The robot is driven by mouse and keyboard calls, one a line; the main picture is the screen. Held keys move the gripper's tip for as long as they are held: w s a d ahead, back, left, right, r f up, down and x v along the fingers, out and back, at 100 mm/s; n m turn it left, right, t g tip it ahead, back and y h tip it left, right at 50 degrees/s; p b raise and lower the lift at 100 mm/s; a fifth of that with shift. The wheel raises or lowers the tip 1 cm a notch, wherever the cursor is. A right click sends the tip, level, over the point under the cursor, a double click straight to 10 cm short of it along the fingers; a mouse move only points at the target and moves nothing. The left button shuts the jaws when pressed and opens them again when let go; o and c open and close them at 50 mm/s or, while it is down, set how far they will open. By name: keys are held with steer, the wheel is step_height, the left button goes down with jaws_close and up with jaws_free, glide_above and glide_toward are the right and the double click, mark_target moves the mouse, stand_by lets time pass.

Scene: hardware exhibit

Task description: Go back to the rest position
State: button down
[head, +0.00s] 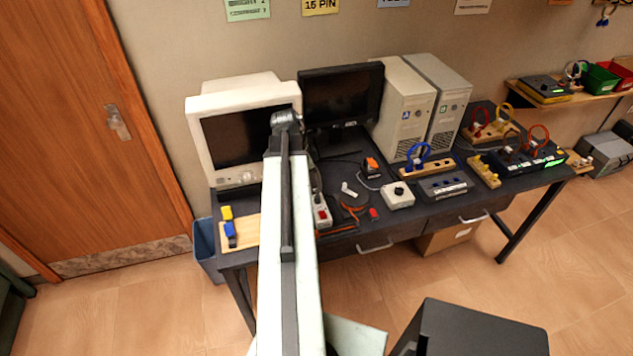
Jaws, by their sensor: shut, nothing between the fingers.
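My arm (287,230) rises from the bottom of the head view, in front of the desk. Its dark joint (287,121) overlaps the right side of the beige monitor (194,135). I cannot make out any gripper fingers; the arm hides what lies behind it. No object shows in my arm's grasp.
The dark desk (340,240) holds a black monitor (342,95), two beige computer towers (402,105) and several small devices and cables. A dark box (475,330) stands at the lower right. A blue bin (207,250) is left of the desk. Floor (140,310) at left is clear.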

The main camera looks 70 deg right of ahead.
steer(key=shift+w+r, duration=0.2)
steer(key=shift+r, duration=0.05)
steer(key=w+a+f+n+t+h+b, duration=0.1)
steer(key=w+a+n, duration=0.3)
steer(key=w+a, duration=0.85)
steer(key=w+a+f+n+t+b, duration=0.1)
steer(key=w+a+n, duration=0.3)
steer(key=w+a, duration=0.9)
steer(key=w+a+n+y, duration=0.1)
steer(key=w+a+n, duration=0.2)
steer(key=a+n, duration=0.4)
steer(key=w+a+f+n, duration=0.1)
steer(key=w+a+n, duration=0.2)
steer(key=a, duration=1)
steer(key=w+a+n+t+y+b, duration=0.1)
steer(key=w+a+n, duration=0.2)
steer(key=a+n, duration=0.7)
steer(key=shift+f+n+y, duration=0.3)
steer(key=shift+f, duration=0.1)
